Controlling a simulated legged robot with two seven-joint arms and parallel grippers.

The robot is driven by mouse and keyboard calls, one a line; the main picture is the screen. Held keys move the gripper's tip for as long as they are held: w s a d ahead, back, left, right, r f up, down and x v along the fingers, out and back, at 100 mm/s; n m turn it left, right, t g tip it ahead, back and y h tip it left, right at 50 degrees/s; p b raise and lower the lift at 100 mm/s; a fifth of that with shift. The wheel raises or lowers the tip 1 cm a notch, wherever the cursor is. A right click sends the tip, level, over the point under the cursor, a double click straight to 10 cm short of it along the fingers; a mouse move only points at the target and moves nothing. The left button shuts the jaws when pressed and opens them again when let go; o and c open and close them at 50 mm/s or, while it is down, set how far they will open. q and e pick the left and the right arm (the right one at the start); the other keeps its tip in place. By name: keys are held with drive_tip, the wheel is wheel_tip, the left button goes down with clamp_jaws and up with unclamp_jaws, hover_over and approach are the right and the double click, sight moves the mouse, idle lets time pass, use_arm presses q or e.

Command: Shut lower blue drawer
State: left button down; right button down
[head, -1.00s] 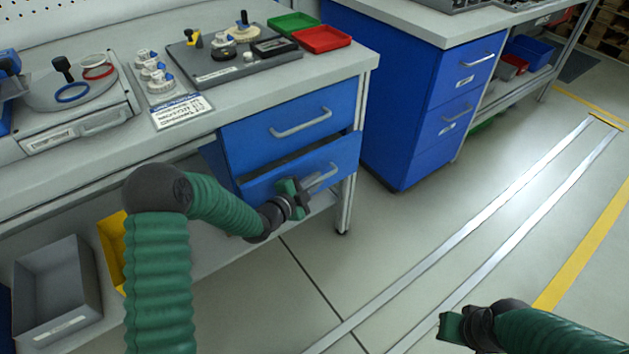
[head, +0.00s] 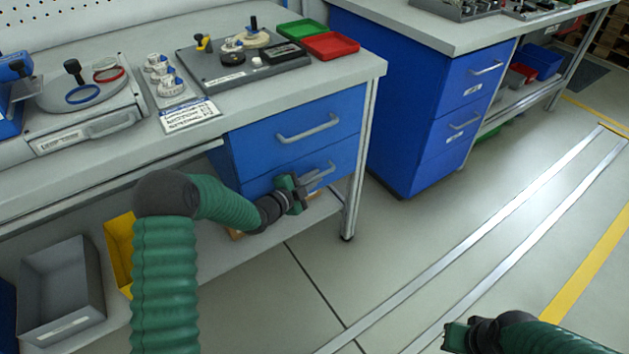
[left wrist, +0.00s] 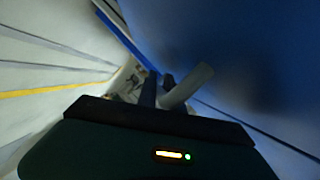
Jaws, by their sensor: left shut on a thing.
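The lower blue drawer (head: 346,160) is under the left workbench, below the upper blue drawer (head: 250,150). Its front looks about level with the upper one, with no dark gap seen between them. My left gripper (head: 308,183) is shut on the drawer's grey bar handle (head: 326,170), in front of the drawer face. In the left wrist view the pale handle (left wrist: 188,86) lies at the dark fingers, beside the blue drawer front (left wrist: 245,70). My right gripper (head: 456,336) is low at the right, over the floor, away from the bench; its jaws are unclear.
A second blue drawer cabinet (head: 400,120) stands to the right. The benchtop holds a red tray (head: 331,46), a green tray (head: 301,31) and a dark fixture board. Grey (head: 60,285) and yellow bins sit on the lower shelf. The floor at right is clear.

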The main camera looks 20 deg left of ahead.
use_arm(q)
drive_tip(key=c, duration=1.8)
unclamp_jaws()
drive_tip(key=shift+w+d+r, duration=0.1)
drive_tip(key=shift+d+r, duration=0.05)
drive_tip(key=shift+r, duration=0.15)
drive_tip(key=shift+c, duration=0.2)
drive_tip(key=shift+o, duration=0.4)
drive_tip(key=shift+f, duration=0.1)
drive_tip(key=p+v, duration=0.5)
drive_tip(key=v, duration=1.2)
drive_tip(key=shift+f, duration=0.2)
drive_tip(key=shift+w, duration=0.1)
